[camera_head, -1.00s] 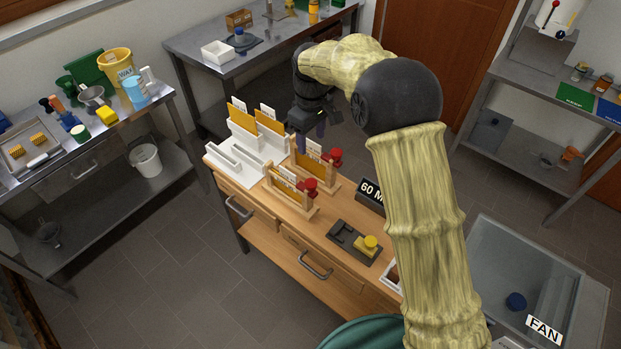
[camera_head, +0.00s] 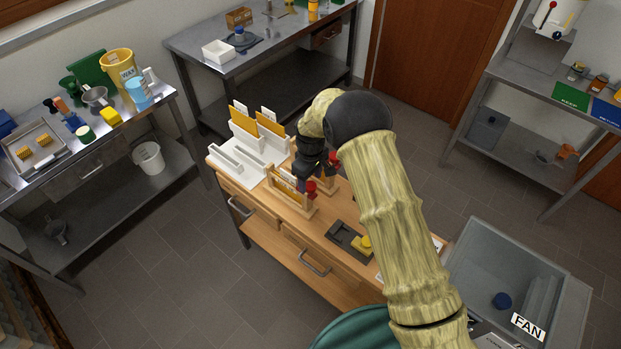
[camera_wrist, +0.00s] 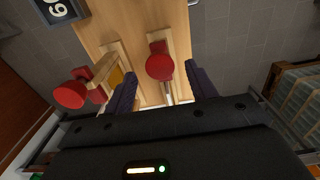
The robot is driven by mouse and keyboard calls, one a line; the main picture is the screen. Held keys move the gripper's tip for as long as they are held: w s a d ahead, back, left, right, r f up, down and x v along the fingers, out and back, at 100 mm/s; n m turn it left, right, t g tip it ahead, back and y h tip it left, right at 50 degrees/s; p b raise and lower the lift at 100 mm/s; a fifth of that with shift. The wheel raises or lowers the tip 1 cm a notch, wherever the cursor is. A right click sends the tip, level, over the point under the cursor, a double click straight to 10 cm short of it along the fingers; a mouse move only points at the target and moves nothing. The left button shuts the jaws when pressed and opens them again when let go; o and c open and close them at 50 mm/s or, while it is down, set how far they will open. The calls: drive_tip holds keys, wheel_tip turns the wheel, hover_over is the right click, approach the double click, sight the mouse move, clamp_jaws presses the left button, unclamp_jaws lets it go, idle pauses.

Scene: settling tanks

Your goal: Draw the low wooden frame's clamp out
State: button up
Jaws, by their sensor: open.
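Two wooden frames with red clamps stand on the wooden bench. The near frame (camera_head: 285,196) holds an orange sheet and has a red clamp (camera_head: 310,188) at its right end. In the wrist view this clamp's round red knob (camera_wrist: 160,67) lies between my fingers, apart from both. The far frame (camera_wrist: 98,88) is left in the wrist view, with its own red knob (camera_wrist: 70,94); it looks taller, so the near one seems the low frame. My gripper (camera_wrist: 162,86) is open and empty above the near frame. In the head view my gripper (camera_head: 312,172) hides most of the far frame.
A white rack (camera_head: 235,160) with orange sheets stands left of the frames. A dark tray (camera_head: 349,240) with a yellow piece lies right of them. A grey tank (camera_head: 480,270) stands at the right.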

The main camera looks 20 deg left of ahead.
drive_tip(key=shift+f, duration=1.15)
